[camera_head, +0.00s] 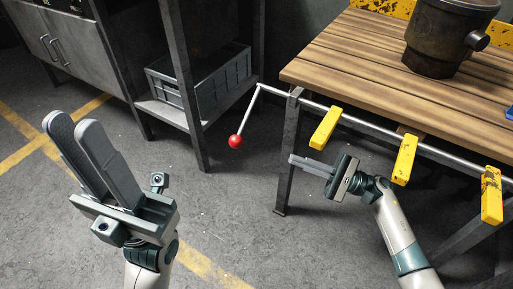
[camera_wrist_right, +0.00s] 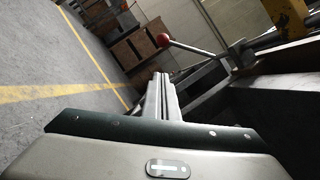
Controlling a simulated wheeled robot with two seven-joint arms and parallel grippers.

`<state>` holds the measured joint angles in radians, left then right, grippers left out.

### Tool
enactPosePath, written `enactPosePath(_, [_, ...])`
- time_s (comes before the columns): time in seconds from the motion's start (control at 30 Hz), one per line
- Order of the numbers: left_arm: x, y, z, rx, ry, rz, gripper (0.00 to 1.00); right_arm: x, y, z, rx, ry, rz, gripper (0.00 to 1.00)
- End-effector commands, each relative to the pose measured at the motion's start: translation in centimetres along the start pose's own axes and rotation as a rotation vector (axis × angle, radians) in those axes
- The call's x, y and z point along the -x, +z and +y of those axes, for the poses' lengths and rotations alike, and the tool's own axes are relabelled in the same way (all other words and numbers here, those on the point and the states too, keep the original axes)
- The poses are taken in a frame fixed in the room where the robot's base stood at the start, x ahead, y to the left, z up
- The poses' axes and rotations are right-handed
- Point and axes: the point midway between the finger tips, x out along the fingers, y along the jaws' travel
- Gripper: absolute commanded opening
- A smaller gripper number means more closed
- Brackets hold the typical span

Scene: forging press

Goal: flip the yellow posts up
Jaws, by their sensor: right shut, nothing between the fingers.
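Three yellow posts, at the left (camera_head: 325,128), the middle (camera_head: 404,160) and the right (camera_head: 492,196), hang downward from a metal rod (camera_head: 365,124) along the front of the wooden bench. The rod's left end bends into a crank lever ending in a red ball (camera_head: 235,141). The lever angles down, and the ball also shows in the right wrist view (camera_wrist_right: 163,40). My right gripper (camera_head: 291,160) is shut and empty, below the left post and right of the ball, apart from both. My left gripper (camera_head: 74,120) is at the left, far from the rod, with its fingers close together; any gap is unclear.
The wooden bench (camera_head: 360,58) carries a dark metal pot (camera_head: 436,40). Its front-left leg (camera_head: 288,160) stands near my right gripper. A metal shelf holds a grey crate (camera_head: 180,92) behind the ball. Grey floor with yellow lines is clear between my arms.

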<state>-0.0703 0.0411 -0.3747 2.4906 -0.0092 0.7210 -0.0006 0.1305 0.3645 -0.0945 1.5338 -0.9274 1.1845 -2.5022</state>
Motion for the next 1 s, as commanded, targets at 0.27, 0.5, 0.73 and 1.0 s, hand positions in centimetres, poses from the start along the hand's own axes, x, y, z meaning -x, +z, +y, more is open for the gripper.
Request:
enactPosePath(0.27, [0.1,0.1,0.0,0.000,0.000,-0.001,0.21,-1.0,0.0,0.1,-0.001,0.000,-0.001,0.00])
enactPosePath(0.5, [0.1,0.1,0.0,0.001,0.000,-0.002,0.21,-4.1,0.0,0.0,-0.001,-0.001,-0.002,0.00])
enactPosePath(0.73, [0.2,0.2,0.1,0.004,0.001,0.000,0.21,-8.2,0.0,0.0,-0.001,-0.002,-0.003,0.00])
enactPosePath(1.0, [-0.5,-0.1,0.1,0.006,0.004,0.021,0.21,-11.6,1.6,0.0,-0.002,0.000,-0.001,0.00])
